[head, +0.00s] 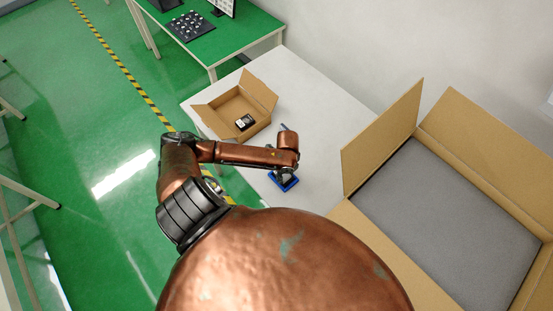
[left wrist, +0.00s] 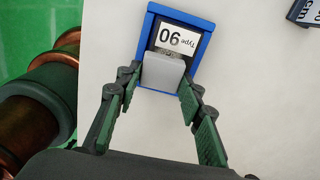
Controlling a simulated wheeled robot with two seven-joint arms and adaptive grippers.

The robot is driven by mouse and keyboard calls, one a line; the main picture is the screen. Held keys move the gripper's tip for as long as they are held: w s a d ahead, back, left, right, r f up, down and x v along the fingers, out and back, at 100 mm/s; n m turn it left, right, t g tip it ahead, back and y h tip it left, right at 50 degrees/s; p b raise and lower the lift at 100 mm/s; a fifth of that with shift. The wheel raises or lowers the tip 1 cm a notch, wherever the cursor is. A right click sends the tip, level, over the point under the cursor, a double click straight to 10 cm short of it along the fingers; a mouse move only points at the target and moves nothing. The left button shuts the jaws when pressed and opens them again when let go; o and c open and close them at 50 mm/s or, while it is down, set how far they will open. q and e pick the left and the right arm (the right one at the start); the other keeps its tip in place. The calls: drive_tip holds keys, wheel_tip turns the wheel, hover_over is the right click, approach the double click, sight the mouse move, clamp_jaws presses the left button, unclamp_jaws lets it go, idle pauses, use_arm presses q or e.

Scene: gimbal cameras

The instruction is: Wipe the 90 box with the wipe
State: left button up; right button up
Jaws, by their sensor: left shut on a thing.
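The 90 box (left wrist: 175,45) is a blue open-topped tray-like box with a white label reading "Type 90", upside down in the left wrist view. In the head view it is the small blue shape (head: 285,183) on the white table. The pale grey wipe (left wrist: 162,73) lies over the near end of the box, below the label. My left gripper (left wrist: 160,84) is shut on the wipe, with its fingers at either side of the box's near end. It also shows in the head view (head: 283,174), pointing down at the box. My right gripper is not in view.
An open cardboard box (head: 222,101) holding a small black item (head: 245,122) stands on the white table (head: 315,95). A large open carton (head: 382,135) with a grey floor is at right. A dark object (left wrist: 305,11) shows at the wrist view's top right corner.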

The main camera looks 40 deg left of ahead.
use_arm(q)
drive_tip(key=shift+d, duration=0.5)
drive_tip(key=shift+d+f+b, duration=0.15)
drive_tip(key=shift+f+b, duration=0.05)
drive_tip(key=shift+b, duration=0.3)
drive_tip(key=shift+s+b, duration=0.1)
drive_tip(key=shift+b, duration=0.3)
drive_tip(key=a, duration=0.1)
drive_tip(key=a+p, duration=0.1)
drive_tip(key=shift+a+r+p, duration=0.25)
drive_tip(key=shift+a+p, duration=0.1)
drive_tip(key=shift+a, duration=0.05)
drive_tip(key=shift+w+a+p, duration=0.2)
drive_tip(key=shift+a+p, duration=0.4)
drive_tip(key=shift+a, duration=1.25)
drive_tip(key=shift+a+r+p, duration=0.15)
drive_tip(key=shift+r+p, duration=0.05)
drive_tip(key=shift+p, duration=0.2)
wheel_tip(320, 180, up, 2)
drive_tip(key=shift+r+p, duration=0.15)
drive_tip(key=shift+p, duration=0.65)
wheel_tip(320, 180, up, 5)
drive_tip(key=p, duration=0.5)
drive_tip(key=shift+w+r+p, duration=0.1)
drive_tip(key=shift+r+p, duration=0.05)
drive_tip(key=shift+p, duration=0.25)
